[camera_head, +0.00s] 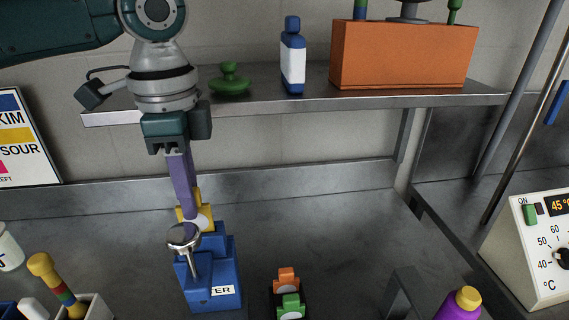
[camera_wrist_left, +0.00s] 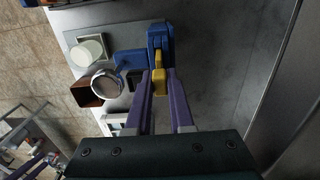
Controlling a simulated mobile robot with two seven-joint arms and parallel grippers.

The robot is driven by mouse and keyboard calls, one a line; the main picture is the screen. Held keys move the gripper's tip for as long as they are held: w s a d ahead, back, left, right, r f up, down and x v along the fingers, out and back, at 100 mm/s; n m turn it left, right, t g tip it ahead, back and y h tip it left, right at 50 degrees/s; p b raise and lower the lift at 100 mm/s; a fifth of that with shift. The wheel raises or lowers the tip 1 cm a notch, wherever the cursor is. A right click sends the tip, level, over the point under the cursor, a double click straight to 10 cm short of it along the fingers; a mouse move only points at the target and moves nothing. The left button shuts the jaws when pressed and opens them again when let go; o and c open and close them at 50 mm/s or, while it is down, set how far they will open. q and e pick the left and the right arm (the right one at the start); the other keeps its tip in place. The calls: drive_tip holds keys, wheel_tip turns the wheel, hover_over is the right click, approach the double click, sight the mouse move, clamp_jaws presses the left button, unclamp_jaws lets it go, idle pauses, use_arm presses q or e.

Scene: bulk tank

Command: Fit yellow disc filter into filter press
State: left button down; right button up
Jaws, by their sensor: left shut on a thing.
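The yellow disc filter (camera_head: 182,213), with a yellow frame and a pale round face, is at the top of the blue filter press (camera_head: 222,262). My left gripper (camera_head: 189,210) comes down from above with its purple fingers shut on it. In the left wrist view the yellow filter (camera_wrist_left: 160,74) sits between the fingertips (camera_wrist_left: 160,84), right against the blue press (camera_wrist_left: 160,36). How deep it is in the slot is hidden. The press's silver round knob (camera_head: 184,236) stands up in front of it. My right gripper seems to show small at the lower left (camera_wrist_left: 42,164).
Orange (camera_head: 286,277) and green (camera_head: 290,303) filter-like pieces stand in a dark rack right of the press. A holder with a striped-handled tool (camera_head: 60,286) is to its left. A purple bottle (camera_head: 461,303) and a temperature unit (camera_head: 531,250) are at right. A shelf (camera_head: 300,99) hangs above.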

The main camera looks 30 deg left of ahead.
use_arm(q)
drive_tip(key=shift+f, duration=1.4)
drive_tip(key=shift+f, duration=0.1)
drive_tip(key=c, duration=0.8)
unclamp_jaws()
